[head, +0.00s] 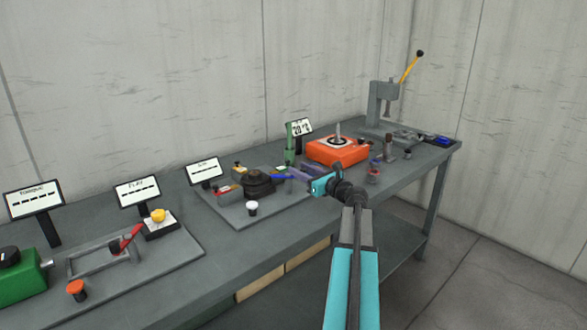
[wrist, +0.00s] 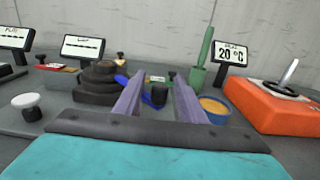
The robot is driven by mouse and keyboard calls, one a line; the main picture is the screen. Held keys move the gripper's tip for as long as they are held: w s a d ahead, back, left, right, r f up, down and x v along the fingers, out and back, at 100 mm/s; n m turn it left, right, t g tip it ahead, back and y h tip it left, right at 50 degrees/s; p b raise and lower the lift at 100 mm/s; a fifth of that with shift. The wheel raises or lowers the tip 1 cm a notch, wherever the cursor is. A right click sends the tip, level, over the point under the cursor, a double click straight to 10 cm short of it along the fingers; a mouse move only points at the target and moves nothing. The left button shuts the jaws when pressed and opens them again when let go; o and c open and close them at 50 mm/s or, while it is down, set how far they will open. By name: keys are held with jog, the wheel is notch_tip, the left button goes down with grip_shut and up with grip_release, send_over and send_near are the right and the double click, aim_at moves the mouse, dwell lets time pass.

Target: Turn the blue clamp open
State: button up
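A blue handle (head: 282,177), which looks like the clamp's lever, sticks out to the right of a dark round stepped part (head: 258,184) on the bench. In the wrist view the blue handle (wrist: 122,80) shows just left of and behind my left finger, which hides part of it. The dark stepped part (wrist: 98,82) stands to its left. My gripper (head: 296,173) has purple fingers and a teal body. In the wrist view my gripper (wrist: 158,92) is open, its fingers apart, with a small dark knob visible between them. I cannot tell whether a finger touches the handle.
An orange box (head: 338,150) with a metal pin stands to the right. A blue-rimmed dish (wrist: 214,108) lies beside my right finger. A white-topped knob (head: 252,207) stands at the plate's front. Small display signs (head: 204,170) line the back. A grey press (head: 384,105) stands far right.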

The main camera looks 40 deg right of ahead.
jog(key=shift+w+d, duration=0.1)
jog(key=shift+w, duration=1.4)
